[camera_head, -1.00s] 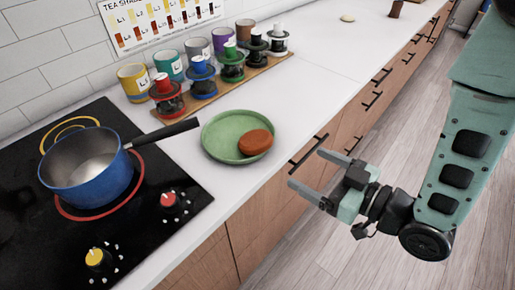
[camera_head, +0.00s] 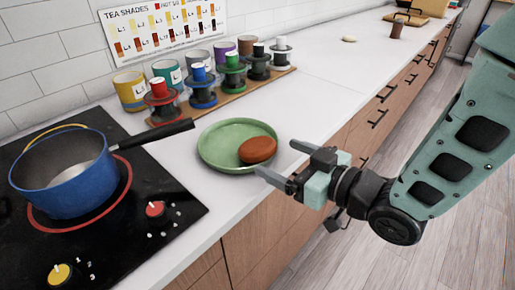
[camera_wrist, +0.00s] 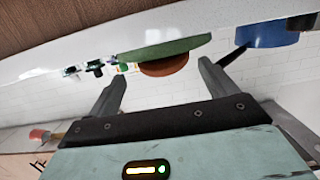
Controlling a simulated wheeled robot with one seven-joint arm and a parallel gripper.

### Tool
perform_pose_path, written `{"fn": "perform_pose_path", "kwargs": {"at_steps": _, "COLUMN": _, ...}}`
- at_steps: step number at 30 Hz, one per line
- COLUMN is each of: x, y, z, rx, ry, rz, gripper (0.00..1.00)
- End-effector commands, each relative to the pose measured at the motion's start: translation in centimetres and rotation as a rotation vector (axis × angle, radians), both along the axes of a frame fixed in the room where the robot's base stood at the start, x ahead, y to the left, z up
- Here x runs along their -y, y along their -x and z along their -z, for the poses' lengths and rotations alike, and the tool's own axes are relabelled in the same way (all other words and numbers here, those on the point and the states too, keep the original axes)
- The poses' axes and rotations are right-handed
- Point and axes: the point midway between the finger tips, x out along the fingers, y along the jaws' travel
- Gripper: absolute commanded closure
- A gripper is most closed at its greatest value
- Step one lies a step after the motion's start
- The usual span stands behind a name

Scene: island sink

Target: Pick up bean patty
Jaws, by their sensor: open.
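The bean patty (camera_head: 257,150) is a reddish-brown, thick oval disc. It lies on the right side of a round green plate (camera_head: 215,137) on the white counter. The patty also shows in the wrist view (camera_wrist: 165,66), where the picture is turned over, against the green plate (camera_wrist: 165,48). My gripper (camera_head: 275,161) is open and empty, just right of the plate near the counter edge. In the wrist view, the patty appears ahead, between and beyond the two fingers (camera_wrist: 162,85). The fingers look apart from the patty.
A blue pot (camera_head: 68,178) sits on the black cooktop (camera_head: 130,225), its dark handle reaching toward the plate. The counter right of the board is mostly clear.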

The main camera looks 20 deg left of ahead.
Motion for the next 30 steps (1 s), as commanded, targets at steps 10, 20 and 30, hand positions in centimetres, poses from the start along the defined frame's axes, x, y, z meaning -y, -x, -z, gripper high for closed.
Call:
{"fn": "perform_pose_path", "kwargs": {"at_steps": 10, "x": -3.7, "y": -1.0, "z": 0.0, "rx": 0.0, "ry": 0.001, "rz": -0.003, "gripper": 0.15}}
{"fn": "perform_pose_path", "kwargs": {"at_steps": 20, "x": -5.3, "y": -1.8, "z": 0.5, "rx": -0.001, "ry": 0.001, "rz": 0.0, "gripper": 0.15}}
{"fn": "perform_pose_path", "kwargs": {"at_steps": 30, "x": -5.3, "y": -1.8, "z": 0.4, "rx": 0.0, "ry": -0.001, "rz": 0.0, "gripper": 0.55}}
